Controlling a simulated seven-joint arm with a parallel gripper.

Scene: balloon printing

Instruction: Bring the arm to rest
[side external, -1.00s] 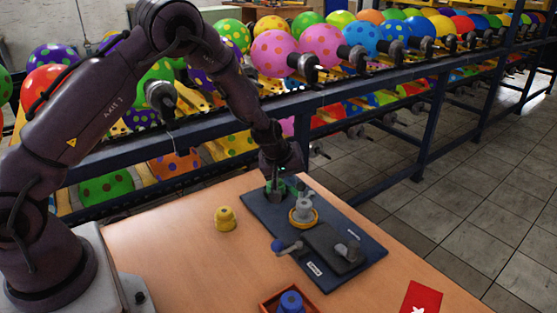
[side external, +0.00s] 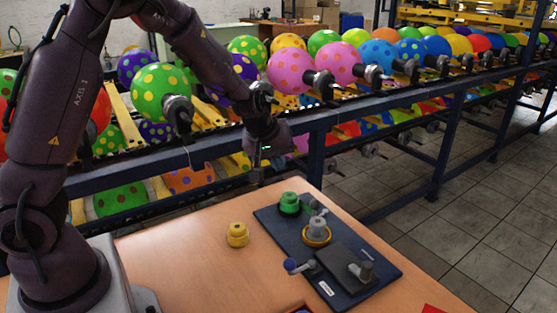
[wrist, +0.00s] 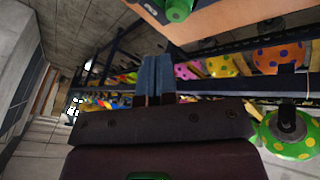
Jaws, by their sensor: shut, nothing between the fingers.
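My gripper (side external: 256,178) is in the air above the far edge of the table, in front of the balloon rack, in the side external view. It is apart from everything on the table. In the wrist view its two fingers (wrist: 157,78) are together with nothing between them. A green knobbed piece (side external: 289,203) stands on the dark blue board (side external: 376,290), at its far left corner, to the right of and below my gripper. The green piece also shows at the top of the wrist view (wrist: 178,8).
A yellow knobbed piece (side external: 237,234) stands alone on the wooden table (side external: 190,260). The rack's dark blue rail (side external: 350,112) with balloons runs behind my gripper.

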